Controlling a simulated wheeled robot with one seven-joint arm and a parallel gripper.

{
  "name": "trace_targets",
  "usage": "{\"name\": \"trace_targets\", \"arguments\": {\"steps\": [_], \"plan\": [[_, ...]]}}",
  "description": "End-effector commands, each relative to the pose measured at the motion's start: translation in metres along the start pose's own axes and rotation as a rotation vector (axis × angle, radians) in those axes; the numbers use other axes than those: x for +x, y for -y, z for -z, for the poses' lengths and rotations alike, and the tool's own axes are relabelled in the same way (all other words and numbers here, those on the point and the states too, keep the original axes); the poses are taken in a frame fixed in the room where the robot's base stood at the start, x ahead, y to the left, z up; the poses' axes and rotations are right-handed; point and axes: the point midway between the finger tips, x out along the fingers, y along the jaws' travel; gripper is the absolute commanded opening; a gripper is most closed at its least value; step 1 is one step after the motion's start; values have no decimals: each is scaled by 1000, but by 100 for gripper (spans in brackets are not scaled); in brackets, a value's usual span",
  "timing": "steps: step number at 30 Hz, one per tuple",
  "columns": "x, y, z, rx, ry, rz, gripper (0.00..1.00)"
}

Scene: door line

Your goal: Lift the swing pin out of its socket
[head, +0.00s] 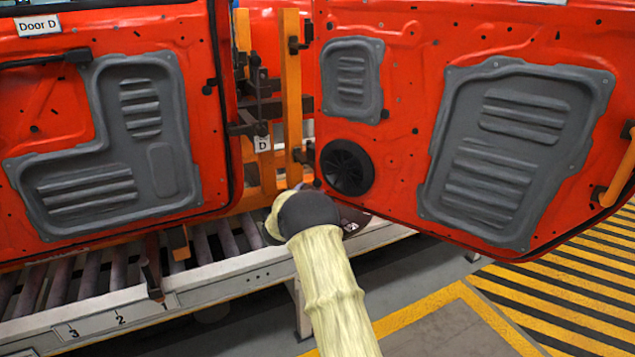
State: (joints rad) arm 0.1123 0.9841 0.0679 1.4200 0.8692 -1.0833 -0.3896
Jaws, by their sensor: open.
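I cannot pick out the swing pin or its socket with certainty. Dark brackets and bars (246,125) sit on the orange upright frame in the gap between two red doors. A small white tag marked D (262,143) hangs among them. My arm, in a pale yellow sleeve with a dark joint, reaches up from the bottom to the foot of that gap. My gripper's fingers do not show; the arm's end is hidden behind the dark joint.
The left red door (110,185), labelled Door D, and the right red door (400,130) flank the gap. A roller conveyor (225,275) with numbered marks runs below. Yellow-striped floor (590,275) lies at lower right, with open floor beside the conveyor.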

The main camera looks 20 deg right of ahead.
Motion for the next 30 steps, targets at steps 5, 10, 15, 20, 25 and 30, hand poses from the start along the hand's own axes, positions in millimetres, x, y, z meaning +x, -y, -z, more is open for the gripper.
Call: {"name": "trace_targets", "arguments": {"steps": [5,10,15,20,25,30], "plan": [[25,-1,1,1,-2,-2,52],[46,0,0,1,0,-1,52],[59,0,0,1,0,0,52],[63,0,0,1,-1,0,52],[63,0,0,1,0,0,52],[63,0,0,1,-1,0,26]]}}
